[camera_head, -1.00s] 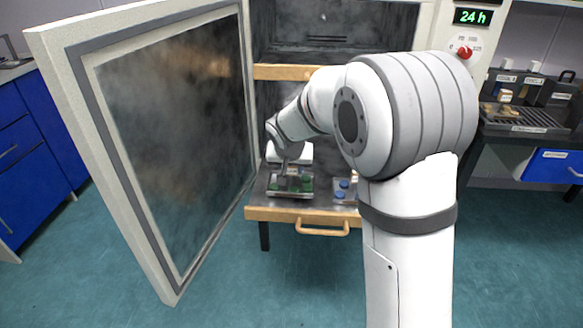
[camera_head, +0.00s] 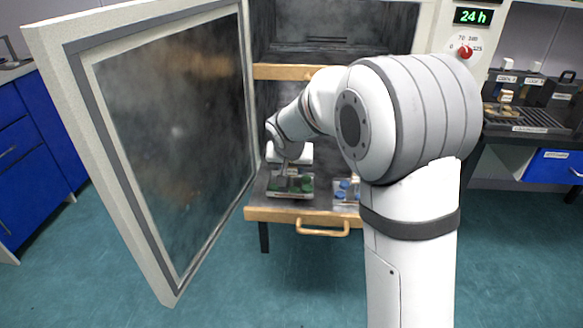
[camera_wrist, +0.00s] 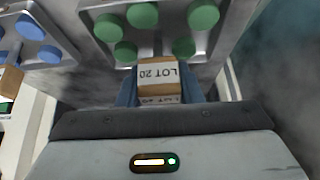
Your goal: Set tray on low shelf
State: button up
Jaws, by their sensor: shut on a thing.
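A metal tray with several green discs (camera_head: 291,194) is at the left of the low shelf (camera_head: 270,214), which has a wooden front and handle. It also shows in the wrist view (camera_wrist: 115,38). My gripper (camera_head: 287,170) is above the tray's rear part. In the wrist view my gripper (camera_wrist: 160,90) is shut on the tray's tan block, labelled LOT 20 (camera_wrist: 158,72). The tray looks level and is at or very close to the shelf surface; I cannot tell whether it touches.
A second tray with blue discs (camera_head: 343,195) sits to the right on the low shelf, partly behind my arm. An upper shelf (camera_head: 280,72) is above. The open oven door (camera_head: 170,130) stands close on the left. A control panel (camera_head: 470,35) reads 24 h.

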jog(key=shift+f+b, duration=0.55)
jog(key=shift+b, duration=0.05)
jog(key=o, duration=1.2)
jog(key=shift+r, duration=0.1)
jog(key=shift+r+p, duration=1.8)
jog(key=shift+r, duration=1.1)
